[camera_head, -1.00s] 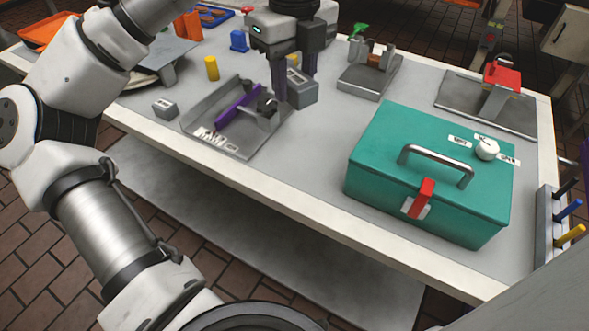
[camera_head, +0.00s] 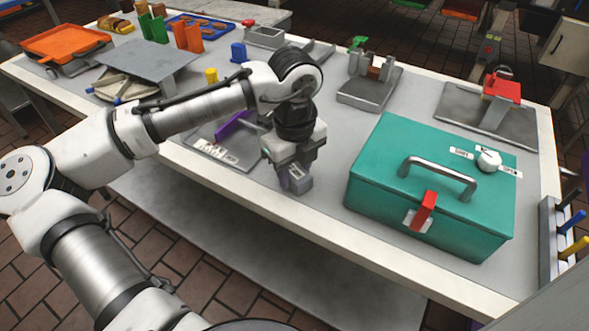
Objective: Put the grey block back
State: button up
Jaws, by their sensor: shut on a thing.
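My gripper (camera_head: 291,166) is above the front part of the table, between the grey tray and the teal box. It points down and is shut on the grey block (camera_head: 297,183), which shows below and between the fingers. I cannot tell whether the block touches the table. The grey tray (camera_head: 238,160) with a purple bar (camera_head: 233,127) lies just left of my gripper, partly hidden by my arm.
A teal box (camera_head: 432,190) with a metal handle and red latch stands close on the right. A grey fixture (camera_head: 366,92) is behind. A yellow cylinder (camera_head: 211,75) and a blue block (camera_head: 238,52) stand behind my arm. The white table edge (camera_head: 330,236) is in front.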

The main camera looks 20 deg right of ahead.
aim_at(295, 171)
jog(key=shift+f, duration=0.2)
jog(key=o, duration=1.1)
notch_tip(295, 171, up, 12)
jog(key=shift+r, duration=0.15)
